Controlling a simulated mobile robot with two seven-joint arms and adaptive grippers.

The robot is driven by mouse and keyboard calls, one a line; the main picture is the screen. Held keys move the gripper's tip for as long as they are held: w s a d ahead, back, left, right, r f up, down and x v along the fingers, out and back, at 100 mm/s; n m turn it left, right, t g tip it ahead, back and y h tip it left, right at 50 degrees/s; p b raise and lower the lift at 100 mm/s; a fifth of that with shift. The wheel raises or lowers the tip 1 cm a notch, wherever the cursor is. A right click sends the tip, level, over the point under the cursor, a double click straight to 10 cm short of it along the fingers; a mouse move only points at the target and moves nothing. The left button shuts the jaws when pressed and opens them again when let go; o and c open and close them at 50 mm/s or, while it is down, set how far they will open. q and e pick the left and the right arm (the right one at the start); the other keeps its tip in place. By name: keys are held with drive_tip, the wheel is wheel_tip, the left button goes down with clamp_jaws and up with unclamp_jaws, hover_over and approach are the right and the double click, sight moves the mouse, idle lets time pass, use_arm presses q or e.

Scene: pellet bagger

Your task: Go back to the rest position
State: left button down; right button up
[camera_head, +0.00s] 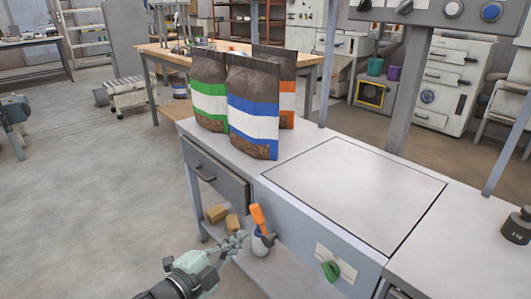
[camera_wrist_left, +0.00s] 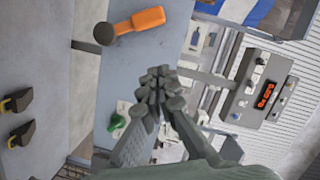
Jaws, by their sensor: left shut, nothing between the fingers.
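My left gripper (camera_head: 236,244) is in the lower part of the head view, in front of the workbench, with its fingers together and nothing between them. In the left wrist view its closed fingertips (camera_wrist_left: 158,88) are near the middle. My right gripper is not in view.
Bags with green (camera_head: 209,100), blue (camera_head: 254,118) and orange (camera_head: 287,102) bands stand on the workbench (camera_head: 300,165). A green knob (camera_head: 331,271) sticks out of its front. Brown blocks (camera_head: 217,213) lie on the lower shelf. A dark weight (camera_head: 518,228) stands at right.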

use_arm(q)
drive_tip(key=s+a+f+n+g+y, duration=0.2)
drive_tip(key=a+f+n+y, duration=0.25)
drive_tip(key=f, duration=0.35)
drive_tip(key=s+a+f+n+g+y, duration=0.2)
drive_tip(key=s+a+f+n+y, duration=0.1)
drive_tip(key=a+f+n, duration=0.4)
drive_tip(key=s+a+f+n+g+y, duration=0.1)
drive_tip(key=s+a+f+n+g, duration=0.1)
drive_tip(key=s+f, duration=0.5)
drive_tip(key=s+a+f+n+g+y, duration=0.1)
drive_tip(key=s+a+f+n+g, duration=0.2)
drive_tip(key=s+f, duration=0.5)
drive_tip(key=s+n+g, duration=0.1)
drive_tip(key=s+g, duration=0.1)
drive_tip(key=s, duration=0.2)
drive_tip(key=shift+a, duration=0.3)
drive_tip(key=c, duration=2.3)
unclamp_jaws()
drive_tip(key=shift+r, duration=0.1)
